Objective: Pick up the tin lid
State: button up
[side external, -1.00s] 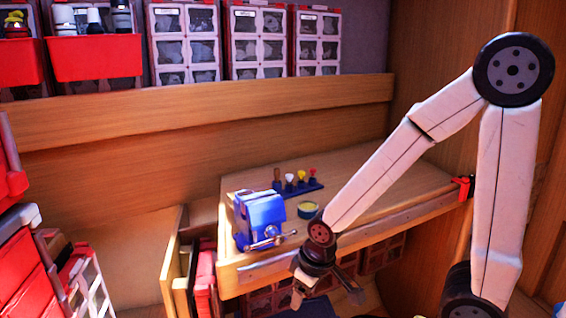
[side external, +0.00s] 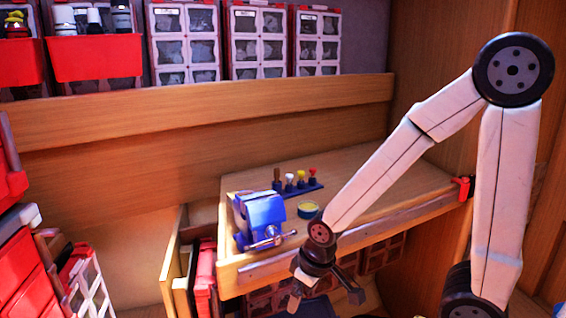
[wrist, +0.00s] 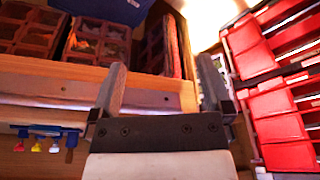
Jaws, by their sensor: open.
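A small round tin with a dark side and a yellowish top (side external: 308,209) sits on the wooden bench top, right of the blue vise. It is too small to tell whether its lid is a separate piece. I do not see it in the wrist view. My gripper (side external: 327,296) hangs in front of the bench's front edge, below and a little right of the tin, apart from it. In the wrist view my gripper (wrist: 162,80) has its fingers spread, with nothing between them.
A blue vise (side external: 261,218) stands at the bench's left front corner. A blue rack (side external: 298,188) of small coloured-handled tools is behind the tin. A red clamp (side external: 463,189) grips the bench's right end. The bench top (side external: 390,187) right of the tin is clear. Drawers hang beneath.

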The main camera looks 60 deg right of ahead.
jog(key=w+d+f+m, duration=0.2)
jog(key=w+d+m, duration=0.1)
jog(key=d, duration=0.6)
jog(key=d+r+m+h, duration=0.1)
jog(key=d+r, duration=0.2)
jog(key=d, duration=0.2)
jog(key=d+r+m+h, duration=0.1)
jog(key=d+r+m, duration=0.1)
jog(key=d+r, duration=0.2)
jog(key=w+d+r+m+t, duration=0.1)
jog(key=d+r, duration=0.3)
jog(key=d, duration=0.1)
jog(key=shift+d+m+h, duration=0.3)
jog(key=shift+h, duration=0.1)
jog(key=w+d+n+g, duration=0.1)
jog(key=w+d+n, duration=0.1)
jog(key=d, duration=0.2)
jog(key=w+d+n+g+y, duration=0.1)
jog(key=w+d+n, duration=0.1)
jog(key=d, duration=0.2)
jog(key=w+d+n+g+y, duration=0.1)
jog(key=d+n, duration=0.1)
jog(key=d, duration=0.2)
jog(key=shift+w+r+n, duration=0.3)
jog(key=shift+w, duration=0.1)
jog(key=shift+w+d+f+n+g+y, duration=0.1)
jog(key=shift+w+d+n+g+y, duration=0.15)
jog(key=shift+d+n+y, duration=0.35)
jog(key=shift+d, duration=0.15)
jog(key=shift+f, duration=0.15)
